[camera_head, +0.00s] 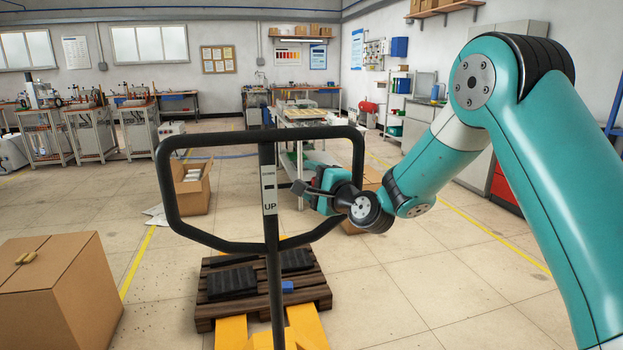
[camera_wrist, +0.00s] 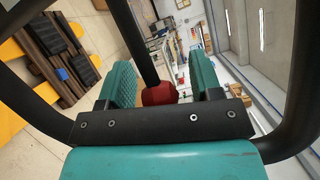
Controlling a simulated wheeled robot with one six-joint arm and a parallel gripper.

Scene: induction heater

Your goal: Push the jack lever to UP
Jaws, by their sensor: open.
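The pallet jack's black loop handle (camera_head: 162,200) stands upright in the head view. Its central post (camera_head: 274,280) carries a light plate (camera_head: 269,195) with the word UP at its lower end. My gripper (camera_head: 308,192) is just right of the plate, inside the loop. In the wrist view my gripper (camera_wrist: 160,88) is open, with its two teal fingers apart. A red knob (camera_wrist: 160,94), apparently the jack lever's end, shows between the fingers, with a small gap on each side. The lever's stem and its exact setting are hidden.
A wooden pallet (camera_head: 205,310) with black slabs lies behind the post, over yellow forks (camera_head: 232,330). A closed cardboard box (camera_head: 60,295) stands at left. An open box (camera_head: 190,195) is farther back. The loop surrounds my gripper closely. Floor at right is clear.

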